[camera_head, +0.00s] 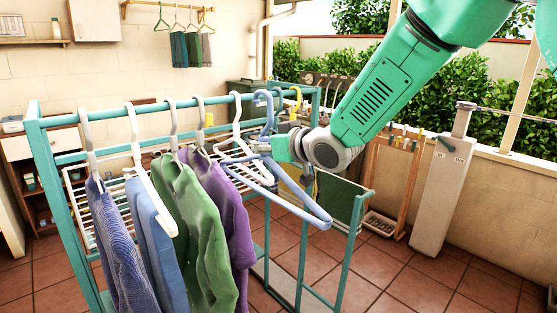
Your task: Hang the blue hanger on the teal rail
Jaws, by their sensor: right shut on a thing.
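The teal rail (145,110) is the top bar of a teal frame, running from the left toward the back right. The blue hanger (300,203) is at the rail's right part, with its hook up at rail height. I cannot tell whether the hook bears on the rail or is just beside it. My right gripper (272,146) comes in from the upper right and is shut on the blue hanger just below its hook. The fingertips are partly hidden behind the hanger. My left gripper is not in view.
White and grey hangers, several with shirts (195,220), hang on the rail left of the blue hanger. A white empty hanger (236,128) is close beside it. A white wire rack (100,205) is behind. A wooden stand (402,185) and a pale post (444,190) stand at right.

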